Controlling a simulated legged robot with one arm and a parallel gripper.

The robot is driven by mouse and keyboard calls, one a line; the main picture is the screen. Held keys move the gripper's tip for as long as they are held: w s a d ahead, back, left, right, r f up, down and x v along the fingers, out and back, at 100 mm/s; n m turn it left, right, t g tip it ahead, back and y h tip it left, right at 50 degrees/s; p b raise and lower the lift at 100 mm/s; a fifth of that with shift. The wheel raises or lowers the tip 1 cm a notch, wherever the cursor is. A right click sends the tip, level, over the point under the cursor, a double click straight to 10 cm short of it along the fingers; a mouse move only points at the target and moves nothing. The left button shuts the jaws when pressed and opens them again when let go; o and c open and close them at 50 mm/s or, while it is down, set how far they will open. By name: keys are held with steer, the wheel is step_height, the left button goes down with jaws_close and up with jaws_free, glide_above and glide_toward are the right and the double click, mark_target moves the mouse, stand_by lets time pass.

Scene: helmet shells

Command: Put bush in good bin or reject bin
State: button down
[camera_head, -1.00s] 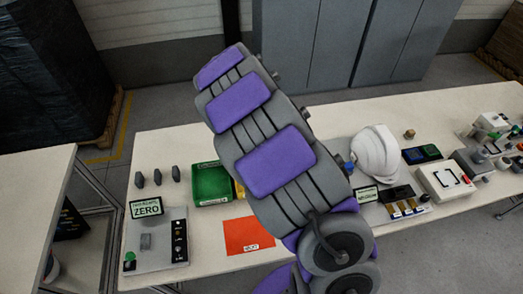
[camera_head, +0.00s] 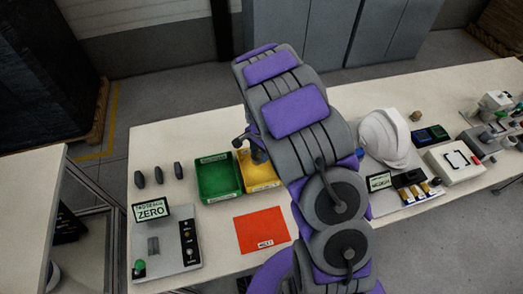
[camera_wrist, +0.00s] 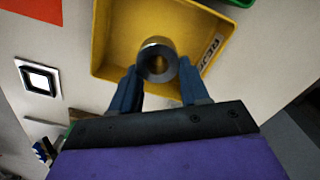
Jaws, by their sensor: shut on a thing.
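The bush is a grey metal ring (camera_wrist: 157,60) with a brass-coloured bore, held between the two blue fingers of my gripper (camera_wrist: 158,76). In the wrist view it lies over the yellow reject bin (camera_wrist: 108,42), whose label reads as the start of "REJECT". The height above the bin floor cannot be told. In the head view the yellow bin (camera_head: 262,183) is partly covered by my arm, and the bush cannot be made out. The green bin (camera_head: 218,180) stands directly left of the yellow one and looks empty.
A red-orange mat (camera_head: 262,230) lies in front of the bins. A gauge station marked ZERO (camera_head: 163,243) stands at left, with several dark pieces (camera_head: 158,175) behind it. A white helmet shell (camera_head: 385,137) and more fixtures stand right of my arm.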

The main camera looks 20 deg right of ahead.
mark_target(262, 168)
steer(key=shift+a+f, duration=0.1)
steer(key=shift+f, duration=0.55)
steer(key=d+f+b, duration=0.2)
steer(key=f, duration=0.1)
steer(key=shift+f, duration=0.25)
steer(key=shift+f+b, duration=0.35)
steer(key=shift+f, duration=0.05)
steer(key=shift+a+f, duration=0.5)
steer(key=shift+a, duration=0.3)
steer(key=shift+d, duration=0.65)
steer(key=shift+a+f, duration=0.4)
steer(key=shift+a, duration=0.1)
steer(key=c, duration=0.9)
jaws_free()
steer(key=o, duration=0.4)
steer(key=shift+d, duration=0.35)
